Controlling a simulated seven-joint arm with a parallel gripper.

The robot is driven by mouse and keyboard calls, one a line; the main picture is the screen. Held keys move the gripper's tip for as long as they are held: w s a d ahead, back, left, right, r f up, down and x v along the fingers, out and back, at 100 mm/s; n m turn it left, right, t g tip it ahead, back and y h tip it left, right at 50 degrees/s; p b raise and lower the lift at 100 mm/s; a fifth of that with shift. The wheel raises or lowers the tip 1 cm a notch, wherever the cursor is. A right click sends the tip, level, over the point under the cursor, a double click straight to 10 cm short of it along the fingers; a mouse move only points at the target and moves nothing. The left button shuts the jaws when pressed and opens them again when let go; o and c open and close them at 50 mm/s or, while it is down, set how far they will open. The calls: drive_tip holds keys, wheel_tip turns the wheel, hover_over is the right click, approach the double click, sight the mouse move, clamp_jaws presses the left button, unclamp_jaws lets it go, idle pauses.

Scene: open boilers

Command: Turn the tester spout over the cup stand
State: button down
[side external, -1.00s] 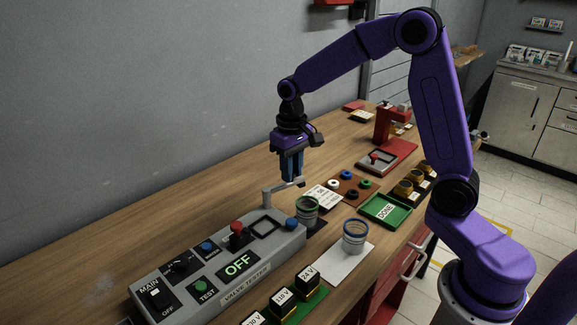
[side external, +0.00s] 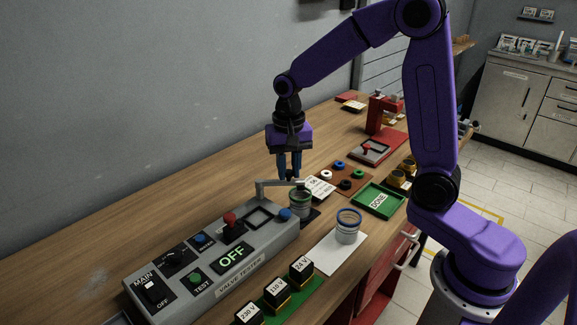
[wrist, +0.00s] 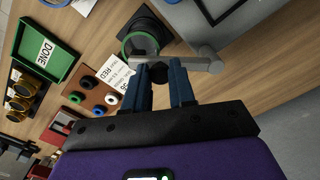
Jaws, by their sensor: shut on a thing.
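The tester spout is a grey bent arm (side external: 272,184) on a post at the far end of the grey valve tester (side external: 215,258). It also shows in the wrist view (wrist: 205,63). My gripper (side external: 290,180) is shut on the spout near its free end, at a dark knob between the fingertips in the wrist view (wrist: 164,72). A green-rimmed cup (side external: 299,205) stands upright on the dark cup stand (side external: 312,216). The spout's tip is above the cup, overlapping its rim in the wrist view. The fingers partly hide the tip.
A second, blue-rimmed cup (side external: 348,228) stands on a white sheet (side external: 335,254). A green DONE tray (side external: 378,200), a brown board with coloured rings (side external: 345,176) and a red press (side external: 378,130) lie beyond. Labelled voltage blocks (side external: 276,292) sit in front of the tester.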

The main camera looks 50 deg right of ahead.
sight(289, 172)
drive_tip(key=shift+r, duration=0.1)
drive_tip(key=c, duration=0.9)
unclamp_jaws()
drive_tip(key=shift+c, duration=0.2)
wheel_tip(289, 172, up, 17)
drive_tip(key=shift+r, duration=0.2)
drive_tip(key=s+f+n, duration=0.5)
drive_tip(key=s+n, duration=0.1)
drive_tip(key=s, duration=0.3)
drive_tip(key=s+a+f+n, duration=0.1)
drive_tip(key=s+f+n, duration=0.4)
drive_tip(key=s, duration=0.4)
drive_tip(key=s+f+n, duration=0.5)
drive_tip(key=s+n, duration=0.3)
drive_tip(key=s, duration=0.1)
drive_tip(key=shift+a+f, duration=0.2)
drive_tip(key=shift+a, duration=0.15)
